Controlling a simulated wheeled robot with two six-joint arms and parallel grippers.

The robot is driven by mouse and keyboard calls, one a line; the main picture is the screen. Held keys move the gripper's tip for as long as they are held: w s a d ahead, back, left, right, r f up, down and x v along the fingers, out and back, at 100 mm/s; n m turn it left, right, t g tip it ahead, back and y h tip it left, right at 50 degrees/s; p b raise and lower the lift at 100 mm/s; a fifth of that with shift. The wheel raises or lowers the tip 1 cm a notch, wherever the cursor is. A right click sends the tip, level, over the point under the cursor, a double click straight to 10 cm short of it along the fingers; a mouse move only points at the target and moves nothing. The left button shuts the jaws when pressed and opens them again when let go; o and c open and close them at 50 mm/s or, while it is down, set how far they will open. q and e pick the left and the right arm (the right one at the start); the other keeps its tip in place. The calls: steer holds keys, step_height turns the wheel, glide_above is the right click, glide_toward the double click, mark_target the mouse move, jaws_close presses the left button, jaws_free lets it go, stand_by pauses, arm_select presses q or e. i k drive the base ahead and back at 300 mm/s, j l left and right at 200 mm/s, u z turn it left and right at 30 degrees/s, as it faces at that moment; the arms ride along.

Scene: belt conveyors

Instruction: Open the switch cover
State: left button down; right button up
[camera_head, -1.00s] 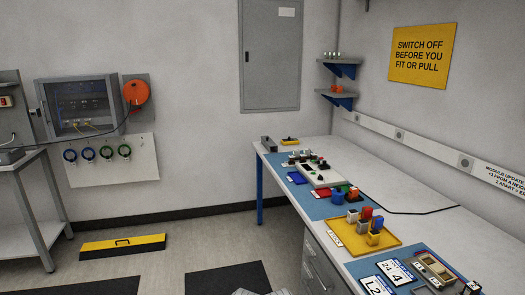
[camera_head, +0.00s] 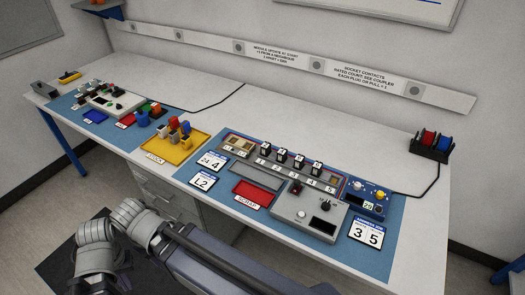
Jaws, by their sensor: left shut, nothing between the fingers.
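A grey control box (camera_head: 283,207) stands at the front of the blue mat on the bench. At its back left is a small red and dark part (camera_head: 296,188) that looks like the covered switch; it is too small to tell how its cover sits. A black knob (camera_head: 325,204), a pale round button and a dark window are also on the box. My left arm crosses the bottom of the view, with its left gripper (camera_head: 325,288) end at the lower edge, shut, in front of the bench and apart from the box. My right gripper is out of view.
A module rack (camera_head: 262,165) lies behind the box, with a red scrap tray (camera_head: 254,194) left of it. A yellow stock tray (camera_head: 185,154) with coloured plugs stands farther left. A blue unit (camera_head: 368,198) with knobs is at right. The bench's back strip is mostly clear.

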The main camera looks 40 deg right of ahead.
mark_target(297, 183)
steer(key=k+l+z, duration=0.1)
steer(key=z, duration=0.35)
steer(key=l+z, duration=0.6)
steer(key=z, duration=0.35)
steer(key=l+u, duration=0.15)
steer(key=i+l, duration=0.05)
